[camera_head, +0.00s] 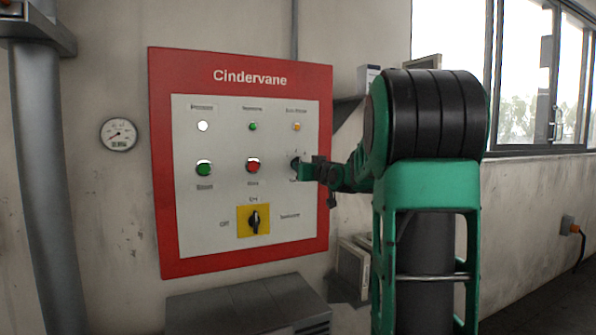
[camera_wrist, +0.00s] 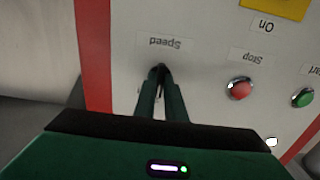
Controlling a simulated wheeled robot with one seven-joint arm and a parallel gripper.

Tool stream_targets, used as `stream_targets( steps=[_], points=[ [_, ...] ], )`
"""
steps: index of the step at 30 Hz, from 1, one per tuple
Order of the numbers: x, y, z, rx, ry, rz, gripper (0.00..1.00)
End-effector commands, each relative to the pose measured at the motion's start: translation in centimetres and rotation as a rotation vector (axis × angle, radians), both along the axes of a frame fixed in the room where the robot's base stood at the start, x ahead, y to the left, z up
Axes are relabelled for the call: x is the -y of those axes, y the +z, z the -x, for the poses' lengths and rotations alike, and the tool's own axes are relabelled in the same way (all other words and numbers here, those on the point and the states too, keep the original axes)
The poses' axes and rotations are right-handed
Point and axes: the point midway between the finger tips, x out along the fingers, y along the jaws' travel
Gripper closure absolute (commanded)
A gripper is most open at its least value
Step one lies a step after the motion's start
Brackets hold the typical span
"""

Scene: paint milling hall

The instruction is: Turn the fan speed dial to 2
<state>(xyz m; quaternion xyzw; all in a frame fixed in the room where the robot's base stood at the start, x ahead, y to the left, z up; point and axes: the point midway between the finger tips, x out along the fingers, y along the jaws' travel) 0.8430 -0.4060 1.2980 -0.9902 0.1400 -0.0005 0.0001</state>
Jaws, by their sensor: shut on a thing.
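The fan speed dial (camera_head: 295,163) is a small dark knob at the right of the middle row on the red-framed Cindervane panel (camera_head: 322,225). My gripper (camera_head: 300,168) reaches it from the right in the head view. In the wrist view, my gripper (camera_wrist: 161,80) has its two green fingers close together on the dark dial (camera_wrist: 160,68), beside the label "Speed", which appears upside down. The gripper is shut on the dial. The fingers hide most of the dial, so its pointer and number marks cannot be read.
Left of the dial are a red stop button (camera_head: 253,166) and a green start button (camera_head: 204,169). A yellow-backed rotary switch (camera_head: 254,219) sits below. A grey cabinet (camera_head: 247,303) stands under the panel. A grey pipe (camera_head: 47,180) and gauge (camera_head: 118,134) are at left.

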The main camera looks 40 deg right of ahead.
Motion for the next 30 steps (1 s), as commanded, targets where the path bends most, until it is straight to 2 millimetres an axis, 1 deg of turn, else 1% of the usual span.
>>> stream_targets(
  steps=[1, 2, 3, 4, 5, 13, 17, 20, 27, 30],
  points=[
    [-0.3, -0.5, -0.1, -0.01, 0.005, -0.006, 1.0],
    [-0.3, -0.5, -0.1, -0.01, 0.006, -0.006, 1.0],
    [-0.3, -0.5, -0.1, -0.01, 0.006, -0.006, 0.8],
    [-0.2, -0.5, -0.1, -0.009, 0.005, -0.006, 0.73],
    [-0.2, -0.4, -0.1, -0.008, 0.005, -0.005, 0.71],
    [-0.1, -0.2, 0.0, -0.004, 0.002, -0.002, 0.71],
    [-0.3, -0.1, 0.7, -0.003, 0.001, -0.002, 0.71],
    [-0.7, -0.1, 2.1, -0.001, 0.0, -0.002, 0.71],
    [-1.9, -0.1, 6.4, -0.002, 0.0, -0.002, 0.71],
    [-2.5, -0.2, 7.9, -0.002, 0.003, -0.003, 0.71]
  ],
)
